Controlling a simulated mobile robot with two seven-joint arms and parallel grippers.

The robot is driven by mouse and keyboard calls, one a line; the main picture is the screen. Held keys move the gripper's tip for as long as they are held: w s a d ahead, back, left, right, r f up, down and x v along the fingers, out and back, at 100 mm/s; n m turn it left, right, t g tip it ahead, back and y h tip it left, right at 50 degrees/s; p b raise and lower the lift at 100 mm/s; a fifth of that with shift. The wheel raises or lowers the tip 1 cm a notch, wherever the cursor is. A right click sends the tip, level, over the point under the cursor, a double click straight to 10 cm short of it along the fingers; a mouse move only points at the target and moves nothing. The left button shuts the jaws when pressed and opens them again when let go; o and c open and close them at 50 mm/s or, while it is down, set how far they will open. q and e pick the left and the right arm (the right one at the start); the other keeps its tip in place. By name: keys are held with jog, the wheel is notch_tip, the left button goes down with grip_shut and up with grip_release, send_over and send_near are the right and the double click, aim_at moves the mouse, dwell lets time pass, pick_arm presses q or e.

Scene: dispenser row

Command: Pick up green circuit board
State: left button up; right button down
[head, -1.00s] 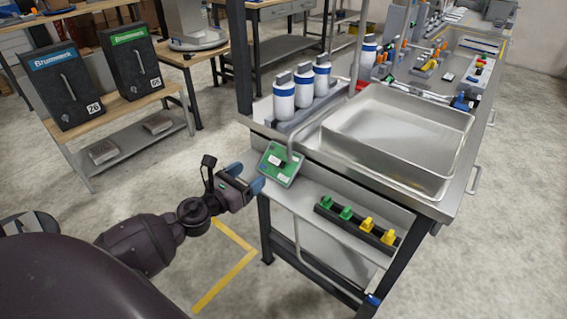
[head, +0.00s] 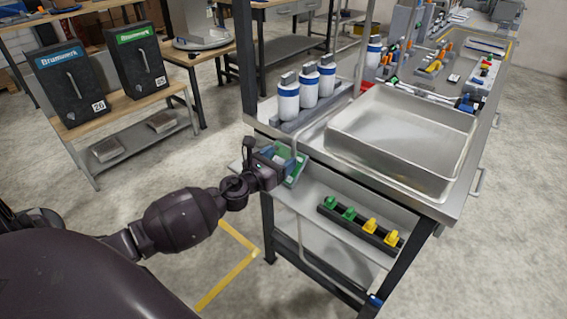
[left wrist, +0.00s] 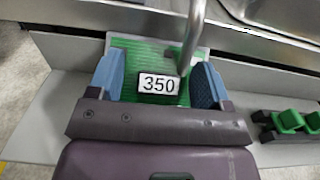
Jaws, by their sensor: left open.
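The green circuit board (left wrist: 140,55) lies on a grey tray under a curved metal spout, with a white label reading 350 on it. It also shows in the head view (head: 291,173), partly hidden by my gripper. My left gripper (head: 274,160) is at the board. In the left wrist view its blue fingers (left wrist: 156,84) are spread, one on each side of the label, over or beside the board. I cannot tell whether they touch it. My right gripper is not in view.
The metal spout (left wrist: 193,35) rises close by the right finger. A rail with green and yellow clips (head: 359,226) lies on the lower shelf to the right. A steel basin (head: 400,135) and white bottles (head: 308,88) stand on the bench above.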

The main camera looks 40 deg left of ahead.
pick_arm(q)
jog(key=shift+c, duration=0.4)
jog(key=c, duration=1)
jog(key=shift+r, duration=0.1)
jog(key=shift+c, duration=0.2)
